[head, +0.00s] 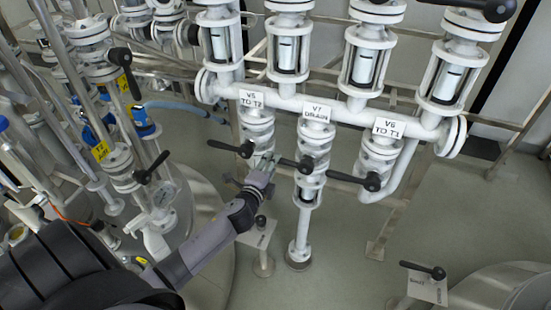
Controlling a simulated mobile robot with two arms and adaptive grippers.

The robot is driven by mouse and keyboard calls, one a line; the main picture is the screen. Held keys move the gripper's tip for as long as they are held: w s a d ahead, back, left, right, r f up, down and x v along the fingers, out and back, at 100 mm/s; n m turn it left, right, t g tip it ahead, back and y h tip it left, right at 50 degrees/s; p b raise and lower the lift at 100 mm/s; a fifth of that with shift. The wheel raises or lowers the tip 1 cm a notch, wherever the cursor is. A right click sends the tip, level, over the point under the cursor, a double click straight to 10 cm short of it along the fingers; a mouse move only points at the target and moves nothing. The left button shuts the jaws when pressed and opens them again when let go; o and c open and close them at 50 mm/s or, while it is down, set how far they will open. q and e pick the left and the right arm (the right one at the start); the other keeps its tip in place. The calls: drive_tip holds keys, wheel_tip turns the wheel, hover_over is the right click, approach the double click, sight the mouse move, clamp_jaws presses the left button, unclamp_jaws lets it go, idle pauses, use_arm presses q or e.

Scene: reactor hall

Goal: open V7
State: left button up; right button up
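The V7 valve (315,138) stands in the middle of the white manifold, under a label (317,112) reading "V7 DRAIN". Its black lever handle (292,163) sticks out to the left, with a round knob at its right end. My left gripper (264,165) is just left of that handle's left end, in front of the lower part of the V5 valve. The fingers are small and partly blend with the white pipework, so I cannot tell whether they are open or touch anything. My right gripper is not in view.
V5 (258,128) with its black handle (240,148) is close on the left. V6 (378,155) with its handle (355,180) is on the right. A small sign plate (258,232) stands below my gripper. The floor at lower middle is clear.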

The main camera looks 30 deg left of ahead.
use_arm(q)
drive_tip(key=shift+x, duration=2.1)
drive_tip(key=shift+c, duration=0.3)
clamp_jaws()
